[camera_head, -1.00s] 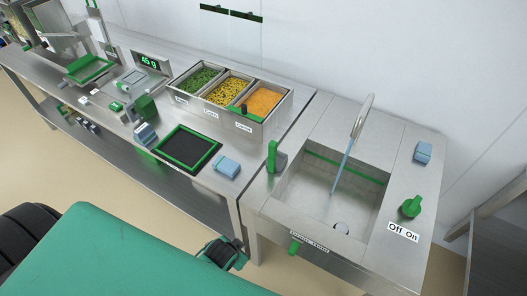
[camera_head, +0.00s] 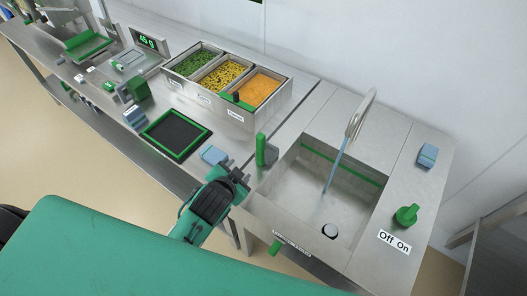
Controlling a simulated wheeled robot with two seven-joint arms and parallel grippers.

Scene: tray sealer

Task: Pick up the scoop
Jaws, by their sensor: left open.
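A green handle with a dark end (camera_head: 238,97) juts over the front of the orange-filled compartment in the food bin (camera_head: 236,115); it looks like the scoop's handle, and any bowl is hidden in the food. My left gripper (camera_head: 240,178) is open and empty. My right gripper is not in view.
A green upright piece with a grey body (camera_head: 262,150) stands at the sink's left edge. A green-framed black mat (camera_head: 176,135) and a blue block (camera_head: 214,155) lie on the counter. The sink (camera_head: 318,190) with its tap is at right. A scale display (camera_head: 149,43) stands at the back left.

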